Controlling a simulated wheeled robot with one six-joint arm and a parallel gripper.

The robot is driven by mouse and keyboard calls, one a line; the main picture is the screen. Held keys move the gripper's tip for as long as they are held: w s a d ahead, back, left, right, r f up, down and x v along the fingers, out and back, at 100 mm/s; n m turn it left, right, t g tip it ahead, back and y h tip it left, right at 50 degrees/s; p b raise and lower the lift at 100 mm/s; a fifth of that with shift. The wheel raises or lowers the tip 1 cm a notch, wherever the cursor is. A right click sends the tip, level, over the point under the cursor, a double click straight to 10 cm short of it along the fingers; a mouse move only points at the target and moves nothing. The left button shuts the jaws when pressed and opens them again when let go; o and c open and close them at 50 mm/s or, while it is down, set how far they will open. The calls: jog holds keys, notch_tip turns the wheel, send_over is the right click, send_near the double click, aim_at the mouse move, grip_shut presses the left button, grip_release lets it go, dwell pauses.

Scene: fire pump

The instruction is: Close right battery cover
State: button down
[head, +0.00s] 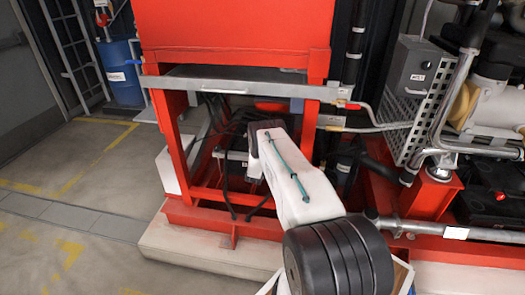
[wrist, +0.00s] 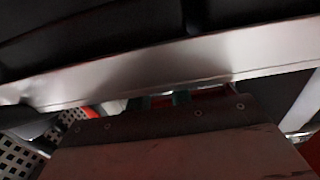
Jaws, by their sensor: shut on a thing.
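A flat cover (head: 225,86) with a pale metal front edge and a dark top lies across the red frame, above the battery bay. In the wrist view its metal edge (wrist: 150,72) runs right across the picture, very close. My gripper (wrist: 167,101) shows only as small green parts just below this edge, and it is shut on what looks like the edge. The exact contact is hidden. In the head view my white arm reaches up into the open bay under the cover and the gripper cannot be made out. Batteries and dark cables (head: 225,130) show partly behind the arm.
The red frame (head: 173,140) has posts on both sides of my arm. A red-handled lever and hose (head: 355,106), a perforated guard (head: 408,105) and pipes stand close on the right. A blue drum (head: 122,75) stands at the far left. The left floor is clear.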

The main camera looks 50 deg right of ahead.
jog(key=shift+s+f, duration=0.1)
jog(key=shift+f, duration=0.05)
jog(key=c, duration=1.3)
grip_release()
jog(key=shift+d, duration=0.1)
jog(key=shift+s+a, duration=0.15)
jog(key=shift+a, duration=0.4)
jog(key=v, duration=0.6)
jog(key=shift+s+a, duration=0.25)
jog(key=shift+a, duration=0.05)
